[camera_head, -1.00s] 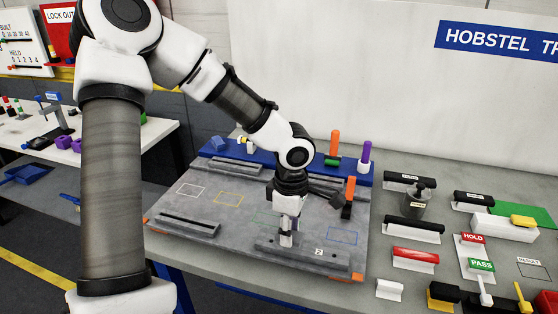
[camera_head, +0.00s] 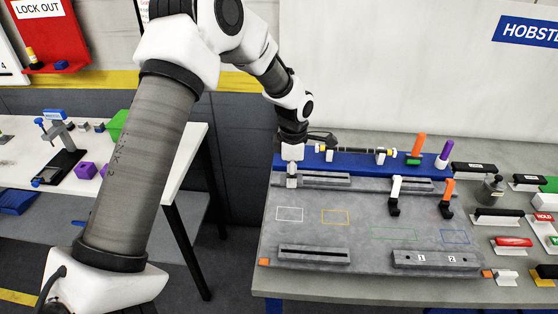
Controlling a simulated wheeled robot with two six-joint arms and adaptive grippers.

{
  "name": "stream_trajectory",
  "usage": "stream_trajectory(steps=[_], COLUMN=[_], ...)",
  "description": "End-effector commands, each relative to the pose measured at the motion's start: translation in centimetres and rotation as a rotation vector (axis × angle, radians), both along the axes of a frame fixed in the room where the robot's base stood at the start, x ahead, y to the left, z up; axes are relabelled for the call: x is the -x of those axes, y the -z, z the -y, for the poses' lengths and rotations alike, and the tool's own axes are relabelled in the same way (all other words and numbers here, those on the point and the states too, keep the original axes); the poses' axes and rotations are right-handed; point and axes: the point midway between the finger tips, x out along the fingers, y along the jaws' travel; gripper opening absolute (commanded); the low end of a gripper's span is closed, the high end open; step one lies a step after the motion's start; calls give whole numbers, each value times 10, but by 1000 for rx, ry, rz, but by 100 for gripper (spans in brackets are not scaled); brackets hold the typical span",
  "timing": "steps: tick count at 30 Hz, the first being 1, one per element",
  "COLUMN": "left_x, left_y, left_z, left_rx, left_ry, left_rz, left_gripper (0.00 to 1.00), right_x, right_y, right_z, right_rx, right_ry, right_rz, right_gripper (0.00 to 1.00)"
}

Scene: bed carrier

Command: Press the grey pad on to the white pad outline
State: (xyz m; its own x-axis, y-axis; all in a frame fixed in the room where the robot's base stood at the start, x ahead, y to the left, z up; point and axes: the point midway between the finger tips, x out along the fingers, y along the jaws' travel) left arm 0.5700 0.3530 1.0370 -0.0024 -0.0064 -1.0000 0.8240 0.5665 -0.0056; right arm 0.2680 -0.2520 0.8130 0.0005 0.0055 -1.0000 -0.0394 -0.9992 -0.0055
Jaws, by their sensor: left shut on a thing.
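My left gripper (camera_head: 291,181) points down at the back left of the grey work board (camera_head: 340,228), by the left end of the back rail. It is shut on a small piece that the fingers mostly hide. It looks grey, and I take it for the grey pad. The white pad outline (camera_head: 289,214) is an empty rectangle on the board, just in front of the gripper in the picture. I cannot tell the gripper's height above the board. My right gripper is not in view.
A yellow outline (camera_head: 336,217), a green outline (camera_head: 394,234) and a blue outline (camera_head: 455,237) lie to the right. A slotted bar (camera_head: 314,255) and a block marked 1 and 2 (camera_head: 436,261) sit in front. A blue tray (camera_head: 345,165) stands behind, with orange and purple upright handles.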

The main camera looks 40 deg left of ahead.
Motion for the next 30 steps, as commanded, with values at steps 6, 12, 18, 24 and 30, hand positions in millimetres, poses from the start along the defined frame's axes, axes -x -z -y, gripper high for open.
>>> stream_trajectory(steps=[6,12,18,24,30], left_x=[17,19,19,19,19], left_y=[20,27,26,34,52], left_z=[13,13,13,13,13], left_rx=[1,1,1,0,0], left_ry=[51,49,50,52,52], left_rz=[-4,-1,-1,1,0], left_gripper=[21,21,21,21,21], right_x=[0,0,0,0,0], right_y=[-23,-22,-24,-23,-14], right_z=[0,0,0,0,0], right_rx=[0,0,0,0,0], right_ry=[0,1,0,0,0], right_rz=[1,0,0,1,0], right_gripper=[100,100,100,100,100])
